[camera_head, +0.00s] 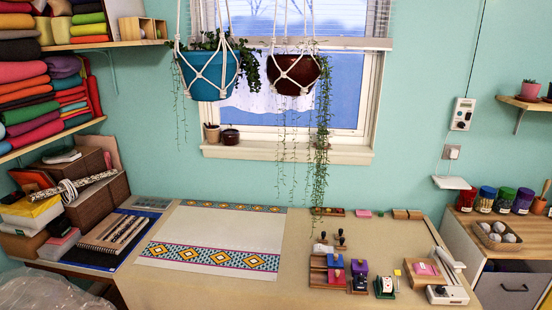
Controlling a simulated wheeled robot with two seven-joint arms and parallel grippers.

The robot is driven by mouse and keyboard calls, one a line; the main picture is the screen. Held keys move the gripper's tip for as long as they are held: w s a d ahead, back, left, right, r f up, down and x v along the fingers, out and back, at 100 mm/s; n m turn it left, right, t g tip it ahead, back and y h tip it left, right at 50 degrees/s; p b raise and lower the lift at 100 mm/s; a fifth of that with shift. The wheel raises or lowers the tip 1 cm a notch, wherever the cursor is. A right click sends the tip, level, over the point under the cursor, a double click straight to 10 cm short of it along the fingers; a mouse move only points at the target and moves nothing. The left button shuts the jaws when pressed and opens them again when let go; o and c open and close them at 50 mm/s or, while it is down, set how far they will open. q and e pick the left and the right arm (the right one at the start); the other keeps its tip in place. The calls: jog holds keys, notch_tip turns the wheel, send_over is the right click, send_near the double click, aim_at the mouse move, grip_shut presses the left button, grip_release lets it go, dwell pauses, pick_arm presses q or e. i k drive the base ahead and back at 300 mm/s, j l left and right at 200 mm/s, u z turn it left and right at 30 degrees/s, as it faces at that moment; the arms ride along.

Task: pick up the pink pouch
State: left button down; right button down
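I cannot tell for sure which thing is the pink pouch. A small flat pink item (427,269) lies on a wooden block at the right of the table. A smaller pink item (364,213) lies near the table's back edge. A pink box-like item (60,243) sits in the pile at the left end. Neither of my grippers is in view.
The table (210,293) bears a patterned cloth (215,233) and, to the right, several stamps in a wooden rack (318,270). A white device (447,294) stands at the right edge. Hanging plant pots (209,76) and trailing vines (321,150) hang above the back.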

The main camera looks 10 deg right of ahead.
aim_at(420, 268)
jog(key=z, duration=1.3)
